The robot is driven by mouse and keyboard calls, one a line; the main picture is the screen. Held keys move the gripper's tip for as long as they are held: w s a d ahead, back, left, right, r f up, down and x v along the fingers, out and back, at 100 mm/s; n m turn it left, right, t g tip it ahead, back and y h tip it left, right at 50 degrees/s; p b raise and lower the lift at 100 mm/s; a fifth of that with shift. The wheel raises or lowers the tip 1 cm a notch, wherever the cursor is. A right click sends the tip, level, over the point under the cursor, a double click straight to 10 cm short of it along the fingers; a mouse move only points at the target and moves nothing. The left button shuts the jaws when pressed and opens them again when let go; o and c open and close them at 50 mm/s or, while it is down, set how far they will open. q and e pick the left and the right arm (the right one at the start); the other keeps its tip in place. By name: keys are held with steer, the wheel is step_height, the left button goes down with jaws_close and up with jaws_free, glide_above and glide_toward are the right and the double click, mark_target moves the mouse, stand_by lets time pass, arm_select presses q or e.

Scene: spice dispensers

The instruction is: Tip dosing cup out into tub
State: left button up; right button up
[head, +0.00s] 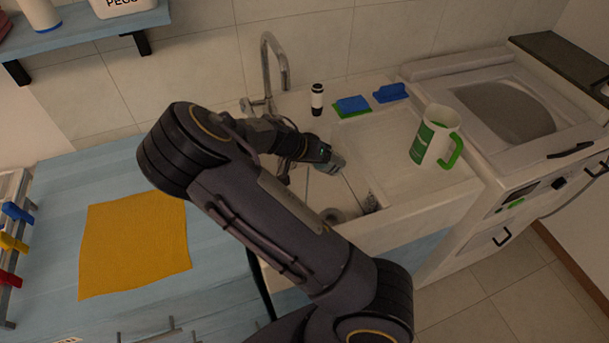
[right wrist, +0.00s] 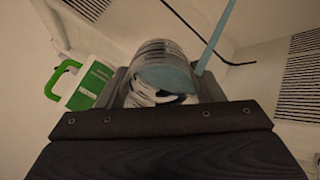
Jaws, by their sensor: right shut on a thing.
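My right gripper (head: 322,156) hangs over the sink and is shut on a small, pale bluish cup (head: 333,164). In the right wrist view the clear, ribbed cup (right wrist: 165,68) with a pale blue face sits between the fingers, and a thin pale blue bar rises beside it. I cannot make out its contents. A white appliance (head: 465,85) at the right has a rounded grey tub-like area (head: 508,108) in its top. I cannot tell whether this is open or covered. The cup is well to its left. My left gripper is not in view.
A white jug (head: 430,138) with a green handle stands on the right side of the sink unit. A faucet (head: 275,65), a small black-and-white bottle (head: 317,99) and blue sponges (head: 352,104) are behind the sink. A yellow cloth (head: 135,245) lies on the blue counter.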

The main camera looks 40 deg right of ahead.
mark_target(316, 165)
steer(key=shift+w+a+r+g+h+b, duration=0.15)
steer(key=shift+r+g+h+b, duration=0.25)
steer(key=shift+h, duration=0.45)
steer(key=shift+s+a+r+g+h+b, duration=0.15)
steer(key=shift+h+b, duration=0.4)
steer(key=shift+h, duration=0.35)
steer(key=shift+w+a+r+g+h+b, duration=0.15)
steer(key=shift+r+h+b, duration=0.25)
steer(key=shift+h, duration=0.45)
stand_by(1.6)
steer(key=shift+w+a+r+h+b, duration=0.1)
steer(key=shift+w+a+h+b, duration=0.15)
steer(key=shift+a+h+b, duration=0.7)
stand_by(0.4)
steer(key=shift+d+r+g+h+b, duration=0.15)
steer(key=shift+g+h+b, duration=0.45)
steer(key=shift+b, duration=0.55)
steer(key=shift+r+h, duration=0.25)
steer(key=shift+r, duration=0.05)
stand_by(0.3)
